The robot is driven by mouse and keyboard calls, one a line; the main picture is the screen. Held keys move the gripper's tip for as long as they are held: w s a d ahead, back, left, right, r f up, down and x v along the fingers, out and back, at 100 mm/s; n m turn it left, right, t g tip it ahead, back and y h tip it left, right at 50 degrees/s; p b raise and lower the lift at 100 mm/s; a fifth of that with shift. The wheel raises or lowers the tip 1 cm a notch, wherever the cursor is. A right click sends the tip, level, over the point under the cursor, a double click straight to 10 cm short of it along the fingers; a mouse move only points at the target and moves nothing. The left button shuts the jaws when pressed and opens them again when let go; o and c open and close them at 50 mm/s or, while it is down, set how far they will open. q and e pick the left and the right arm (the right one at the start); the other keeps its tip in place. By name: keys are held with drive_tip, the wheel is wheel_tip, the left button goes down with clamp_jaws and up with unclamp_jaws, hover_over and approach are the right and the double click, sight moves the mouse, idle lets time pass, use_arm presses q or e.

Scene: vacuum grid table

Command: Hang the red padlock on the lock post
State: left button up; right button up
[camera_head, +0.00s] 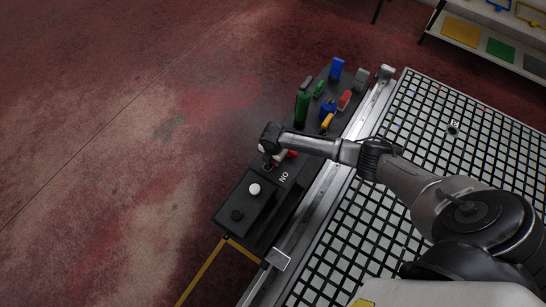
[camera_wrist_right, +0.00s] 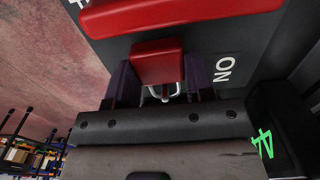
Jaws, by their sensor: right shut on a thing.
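The red padlock (camera_wrist_right: 157,62) is held between the two dark fingers of my right gripper (camera_wrist_right: 163,85) in the right wrist view. Its silver shackle (camera_wrist_right: 165,92) points back toward the gripper body. In the head view my right gripper (camera_head: 270,155) is low over the dark control panel, mostly hidden by its own wrist. A little red (camera_head: 291,154) shows beside it; I cannot tell whether that is the padlock or a red handle. A wide red bar handle (camera_wrist_right: 180,15) lies just beyond the padlock in the wrist view. I cannot make out the lock post. My left gripper is out of view.
The panel box (camera_head: 228,200) carries a white knob (camera_head: 254,189) and a black knob (camera_head: 237,214). A green bottle-like object (camera_head: 302,106) and several small coloured items stand farther along the dark shelf. A metal rail (camera_head: 330,185) and grid table (camera_head: 345,235) run alongside.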

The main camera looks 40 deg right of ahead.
drive_tip(key=o, duration=1)
drive_tip(key=shift+o, duration=0.3)
drive_tip(key=shift+r, duration=0.15)
